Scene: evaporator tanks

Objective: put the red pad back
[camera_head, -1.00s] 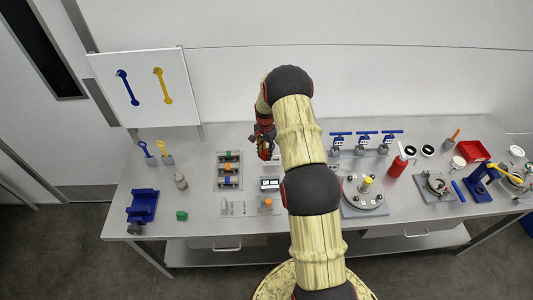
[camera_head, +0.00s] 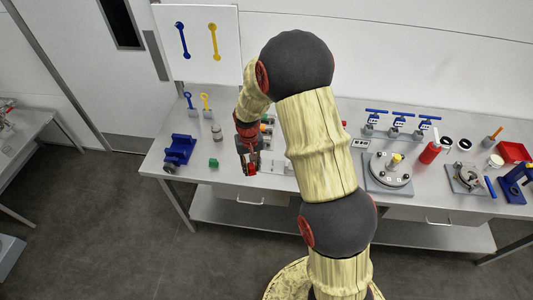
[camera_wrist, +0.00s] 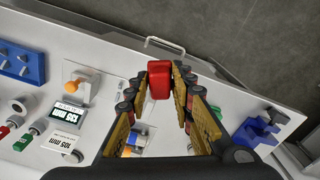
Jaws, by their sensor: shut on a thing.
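The red pad (camera_wrist: 159,80) is a small red block between the two fingertips of my gripper (camera_wrist: 160,84) in the wrist view. My gripper is shut on it. In the wrist view the pad shows near the table edge, against the drawer handle side. Its height above the table is hard to tell.
In the wrist view an orange knob (camera_wrist: 77,84) on a white stand and a small display (camera_wrist: 68,114) lie left of my gripper. A blue vise (camera_head: 179,150) stands at the table's left. My arm hides part of the table's middle.

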